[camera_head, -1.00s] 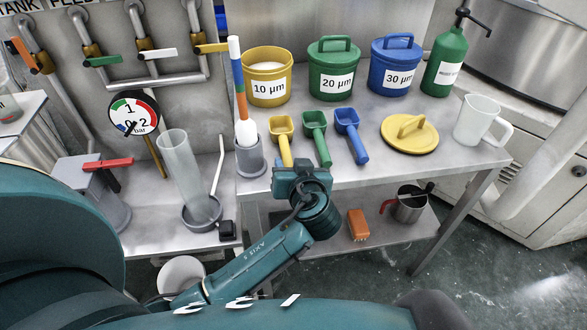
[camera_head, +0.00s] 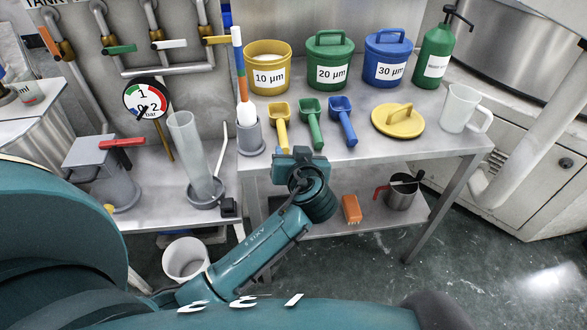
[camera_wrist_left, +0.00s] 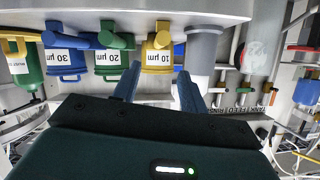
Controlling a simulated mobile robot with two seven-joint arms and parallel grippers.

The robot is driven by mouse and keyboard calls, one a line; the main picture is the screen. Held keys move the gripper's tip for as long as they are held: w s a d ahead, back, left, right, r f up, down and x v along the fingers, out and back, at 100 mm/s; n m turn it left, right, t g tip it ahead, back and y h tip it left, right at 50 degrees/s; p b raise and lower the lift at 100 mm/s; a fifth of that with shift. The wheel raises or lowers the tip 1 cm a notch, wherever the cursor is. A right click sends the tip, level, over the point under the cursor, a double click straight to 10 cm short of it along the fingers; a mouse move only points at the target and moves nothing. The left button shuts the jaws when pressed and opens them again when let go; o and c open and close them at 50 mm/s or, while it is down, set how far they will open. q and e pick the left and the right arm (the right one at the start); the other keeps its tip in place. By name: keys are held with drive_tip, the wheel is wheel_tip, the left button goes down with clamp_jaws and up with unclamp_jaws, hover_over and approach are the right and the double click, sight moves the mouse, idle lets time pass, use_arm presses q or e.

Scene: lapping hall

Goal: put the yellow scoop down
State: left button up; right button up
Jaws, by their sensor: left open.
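The yellow scoop (camera_head: 280,113) lies on the grey bench top, bowl toward the back and handle toward the front edge. It stands left of the green scoop (camera_head: 311,112) and the blue scoop (camera_head: 343,110). My left gripper (camera_head: 298,158) is at the bench's front edge, just in front of the yellow handle; its fingers are hard to make out there. In the left wrist view, my left gripper (camera_wrist_left: 157,76) is open with nothing between its fingers. The yellow scoop (camera_wrist_left: 162,36) shows there beyond the fingertips, apart from them. My right gripper is out of view.
Yellow (camera_head: 267,77), green (camera_head: 330,72) and blue (camera_head: 387,71) tubs line the back. A grey holder (camera_head: 251,139) with a striped stick stands left of the scoops. A yellow lid (camera_head: 398,121) and a clear jug (camera_head: 459,107) lie right. An orange brush (camera_head: 351,209) sits on the lower shelf.

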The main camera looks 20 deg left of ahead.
use_arm(q)
drive_tip(key=s+d+f+m+h, duration=0.6)
drive_tip(key=s+f+h, duration=0.1)
drive_tip(key=s+f, duration=0.35)
drive_tip(key=s+d+m+h, duration=0.2)
drive_tip(key=s+h, duration=0.3)
drive_tip(key=s, duration=0.4)
drive_tip(key=shift+s+d, duration=0.25)
drive_tip(key=shift+d, duration=0.6)
drive_tip(key=shift+r, duration=0.1)
drive_tip(key=p, duration=0.2)
drive_tip(key=a+r+p, duration=0.1)
drive_tip(key=p, duration=0.1)
drive_tip(key=shift+s+a+r+p, duration=0.1)
drive_tip(key=shift+s+a+p, duration=0.15)
drive_tip(key=shift+p, duration=0.15)
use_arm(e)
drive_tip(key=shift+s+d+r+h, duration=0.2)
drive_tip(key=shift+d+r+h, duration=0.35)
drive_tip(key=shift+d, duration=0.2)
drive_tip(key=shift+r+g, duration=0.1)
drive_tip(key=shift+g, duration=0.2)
